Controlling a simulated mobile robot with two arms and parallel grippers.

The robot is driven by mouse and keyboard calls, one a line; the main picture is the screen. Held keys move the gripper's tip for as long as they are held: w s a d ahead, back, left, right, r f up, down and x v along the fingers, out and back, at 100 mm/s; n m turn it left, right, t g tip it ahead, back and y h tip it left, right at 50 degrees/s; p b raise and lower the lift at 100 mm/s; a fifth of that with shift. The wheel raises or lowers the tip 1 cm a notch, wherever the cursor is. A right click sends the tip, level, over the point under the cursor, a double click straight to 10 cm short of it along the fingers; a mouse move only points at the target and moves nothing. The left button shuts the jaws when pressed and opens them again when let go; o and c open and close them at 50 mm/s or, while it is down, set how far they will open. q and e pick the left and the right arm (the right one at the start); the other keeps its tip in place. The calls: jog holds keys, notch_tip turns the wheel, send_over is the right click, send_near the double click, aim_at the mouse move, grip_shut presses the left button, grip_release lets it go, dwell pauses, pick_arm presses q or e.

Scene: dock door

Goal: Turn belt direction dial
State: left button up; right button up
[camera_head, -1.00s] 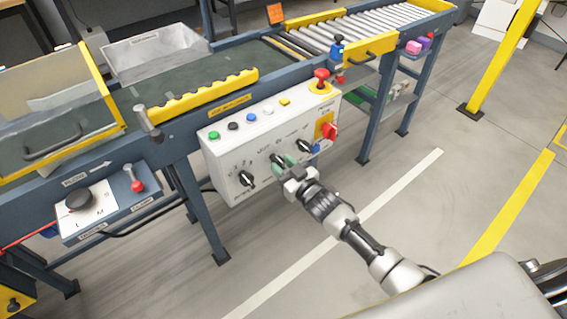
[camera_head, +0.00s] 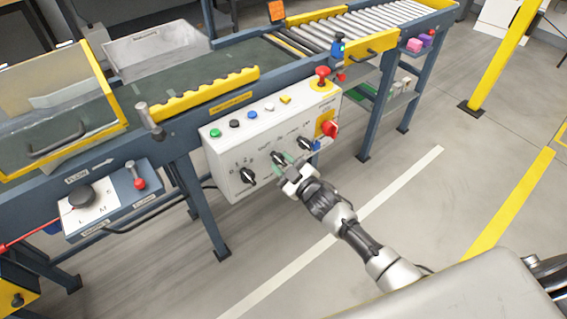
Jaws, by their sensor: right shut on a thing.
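The white control panel (camera_head: 225,158) hangs on the front of the conveyor. Three black dials show on its front face: a left dial (camera_head: 247,176), a middle dial (camera_head: 278,158) and a right dial (camera_head: 304,143). My right gripper (camera_head: 284,162) is at the middle dial, with its greenish fingertips shut around that dial's knob. The fingers partly cover the knob, and the labels are too small to read surely. My left gripper is not in view.
A red emergency button (camera_head: 322,74) tops the panel, and a red rotary switch (camera_head: 329,129) sits at its right. A grey box with a black knob (camera_head: 88,197) and a red-tipped lever (camera_head: 139,182) are at left. The floor in front is clear.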

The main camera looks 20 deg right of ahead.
jog(key=o, duration=0.5)
jog(key=shift+o, duration=0.2)
jog(key=shift+s+d, duration=0.1)
jog(key=shift+s, duration=0.15)
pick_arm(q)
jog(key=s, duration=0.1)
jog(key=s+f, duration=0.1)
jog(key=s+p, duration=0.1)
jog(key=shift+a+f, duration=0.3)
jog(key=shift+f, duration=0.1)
pick_arm(e)
jog(key=v, duration=1)
jog(key=shift+s, duration=0.15)
